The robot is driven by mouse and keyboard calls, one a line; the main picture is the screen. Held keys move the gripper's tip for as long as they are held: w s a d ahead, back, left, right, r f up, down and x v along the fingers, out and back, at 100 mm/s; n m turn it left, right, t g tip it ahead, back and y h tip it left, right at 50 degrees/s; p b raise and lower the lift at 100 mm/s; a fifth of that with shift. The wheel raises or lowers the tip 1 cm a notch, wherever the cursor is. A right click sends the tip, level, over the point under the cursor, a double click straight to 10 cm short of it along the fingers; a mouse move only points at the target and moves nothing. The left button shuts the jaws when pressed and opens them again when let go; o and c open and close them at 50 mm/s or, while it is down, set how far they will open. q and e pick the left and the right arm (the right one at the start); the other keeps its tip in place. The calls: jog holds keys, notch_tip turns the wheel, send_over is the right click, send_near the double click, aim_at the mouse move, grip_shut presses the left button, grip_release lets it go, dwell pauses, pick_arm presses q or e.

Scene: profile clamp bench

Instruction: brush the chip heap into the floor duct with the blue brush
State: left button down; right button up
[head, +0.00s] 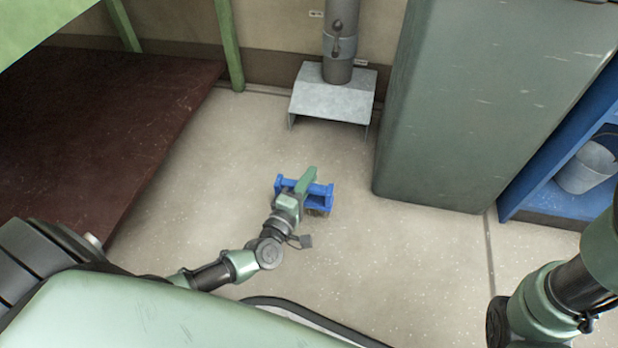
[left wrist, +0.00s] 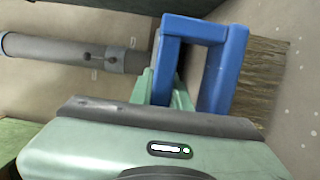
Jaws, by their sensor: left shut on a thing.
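My left gripper (head: 306,184) is shut on the blue brush (head: 320,196) and holds it low over the open floor; I cannot tell if it touches the floor. In the left wrist view the brush's blue frame (left wrist: 225,70) stands at the jaws, with brown bristles (left wrist: 262,78) on its right. The floor duct (head: 334,98) is a grey metal hood at the back wall, open toward me, beyond the brush and apart from it. I cannot make out a distinct chip heap; only pale specks show on the floor. My right gripper is out of view.
A grey pipe (head: 341,45) rises from the duct. A tall green cabinet (head: 455,110) stands right of it. A blue shelf (head: 560,180) with a metal bucket (head: 587,168) is at far right. A dark red panel (head: 105,110) lies left. The floor between brush and duct looks clear.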

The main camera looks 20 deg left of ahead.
pick_arm(q)
jog(key=shift+f+b, duration=0.5)
jog(key=shift+f, duration=0.05)
jog(key=shift+w, duration=0.1)
jog(key=shift+w+a+b, duration=0.2)
jog(key=shift+w+a, duration=0.05)
jog(key=shift+w, duration=0.75)
jog(key=shift+w+a+b, duration=0.2)
jog(key=shift+w, duration=0.75)
jog(key=shift+w+a+b, duration=0.2)
jog(key=shift+w+b, duration=0.1)
jog(key=shift+w, duration=0.7)
jog(key=shift+w+a+b, duration=0.2)
jog(key=shift+w+b, duration=0.1)
jog(key=shift+w, duration=0.7)
jog(key=shift+w, duration=0.1)
jog(key=shift+w+a+b, duration=0.25)
jog(key=shift+w+b, duration=0.05)
jog(key=shift+w, duration=0.65)
jog(key=shift+w+a+b, duration=0.2)
jog(key=shift+w+b, duration=0.05)
jog(key=shift+w, duration=0.7)
jog(key=shift+w+r, duration=0.1)
